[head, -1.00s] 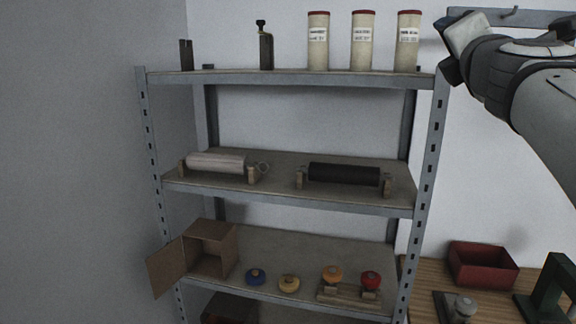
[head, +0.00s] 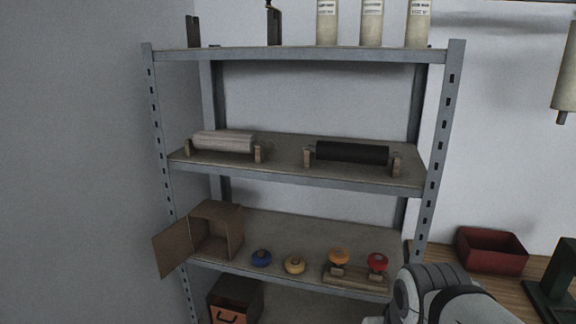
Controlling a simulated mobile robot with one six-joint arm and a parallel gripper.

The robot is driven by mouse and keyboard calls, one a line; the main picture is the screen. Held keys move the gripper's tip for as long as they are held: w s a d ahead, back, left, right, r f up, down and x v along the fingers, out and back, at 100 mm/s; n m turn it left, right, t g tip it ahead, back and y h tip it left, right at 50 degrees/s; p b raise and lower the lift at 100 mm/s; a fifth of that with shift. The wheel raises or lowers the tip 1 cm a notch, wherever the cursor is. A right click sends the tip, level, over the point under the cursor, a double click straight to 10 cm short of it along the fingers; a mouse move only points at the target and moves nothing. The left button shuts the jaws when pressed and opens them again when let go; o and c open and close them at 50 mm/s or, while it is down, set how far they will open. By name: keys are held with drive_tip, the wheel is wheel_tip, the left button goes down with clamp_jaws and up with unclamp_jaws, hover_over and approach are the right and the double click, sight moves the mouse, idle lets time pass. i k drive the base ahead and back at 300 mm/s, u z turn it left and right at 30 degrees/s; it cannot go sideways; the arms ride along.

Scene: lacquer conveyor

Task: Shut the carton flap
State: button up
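The cardboard carton (head: 229,224) stands at the left end of the shelf's lower board, with its opening facing forward. Its flap (head: 173,248) is swung wide open to the left and sticks out past the left post. The inside of the carton looks empty, though it is dark. My arm shows at the bottom right, in front of the shelf and well to the right of the carton. My gripper is out of the picture.
Blue (head: 261,258), yellow (head: 294,264), orange (head: 339,257) and red (head: 377,262) round items sit right of the carton. Rollers lie on the board above. A drawer box (head: 235,298) is below. A red bin (head: 491,250) stands on the bench at right.

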sight(172, 247)
drive_tip(key=z, duration=0.15)
drive_tip(key=k, duration=0.9)
drive_tip(key=u, duration=0.85)
drive_tip(key=i, duration=1.9)
drive_tip(key=z, duration=0.35)
drive_tip(key=k, duration=0.8)
drive_tip(key=z, duration=0.15)
drive_tip(key=i, duration=0.7)
